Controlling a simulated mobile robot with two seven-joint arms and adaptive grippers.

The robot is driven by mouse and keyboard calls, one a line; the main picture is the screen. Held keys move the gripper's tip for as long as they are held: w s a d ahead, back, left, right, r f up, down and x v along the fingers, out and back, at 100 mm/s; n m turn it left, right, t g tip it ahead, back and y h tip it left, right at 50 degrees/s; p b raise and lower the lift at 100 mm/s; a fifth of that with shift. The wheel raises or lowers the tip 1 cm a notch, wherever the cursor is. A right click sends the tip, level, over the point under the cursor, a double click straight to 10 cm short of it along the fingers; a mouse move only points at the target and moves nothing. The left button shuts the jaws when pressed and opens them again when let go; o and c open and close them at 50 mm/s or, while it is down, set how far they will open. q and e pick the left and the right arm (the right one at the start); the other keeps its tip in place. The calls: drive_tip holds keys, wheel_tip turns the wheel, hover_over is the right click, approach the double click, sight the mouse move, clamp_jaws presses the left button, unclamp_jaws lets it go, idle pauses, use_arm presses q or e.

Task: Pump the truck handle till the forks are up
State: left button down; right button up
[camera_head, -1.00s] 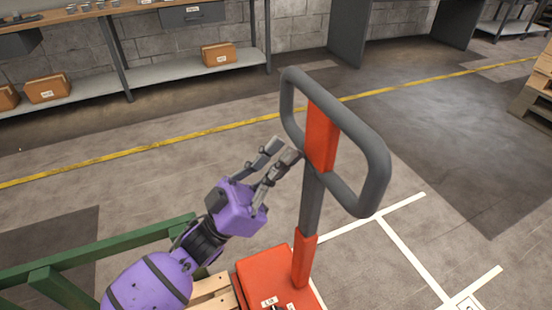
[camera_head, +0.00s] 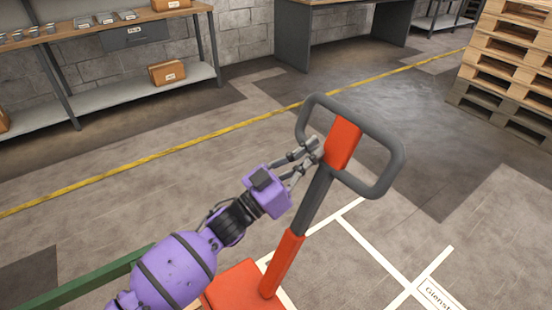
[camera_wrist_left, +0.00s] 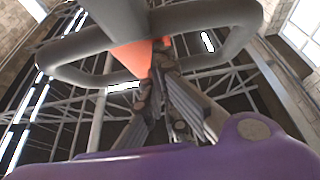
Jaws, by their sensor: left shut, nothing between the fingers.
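The pallet truck's handle is a dark grey loop (camera_head: 397,160) with an orange centre piece (camera_head: 343,143), on a grey and orange shaft (camera_head: 283,262). It leans to the right above the orange truck body (camera_head: 236,290). My left gripper (camera_head: 311,150) is shut and empty. Its fingertips are at the left side of the orange centre piece, close to or touching it; I cannot tell which. The left wrist view also shows the loop (camera_wrist_left: 232,12) and orange piece (camera_wrist_left: 133,56) just beyond the fingers (camera_wrist_left: 160,72). The forks are not visible. My right gripper is not in view.
A green rail (camera_head: 92,279) runs at the lower left. A shelf bench with boxes (camera_head: 170,73) stands along the back wall. Stacked pallets (camera_head: 510,65) stand at the upper right. White floor lines (camera_head: 374,245) lie right of the truck, on clear floor.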

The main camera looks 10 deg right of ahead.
use_arm(q)
drive_tip(key=w+d+f+y, duration=0.2)
drive_tip(key=w+d+f, duration=0.2)
drive_tip(key=d, duration=0.5)
drive_tip(key=shift+d+f+g, duration=0.3)
drive_tip(key=shift+d+f, duration=0.05)
drive_tip(key=shift+f, duration=0.05)
drive_tip(key=shift+r, duration=0.1)
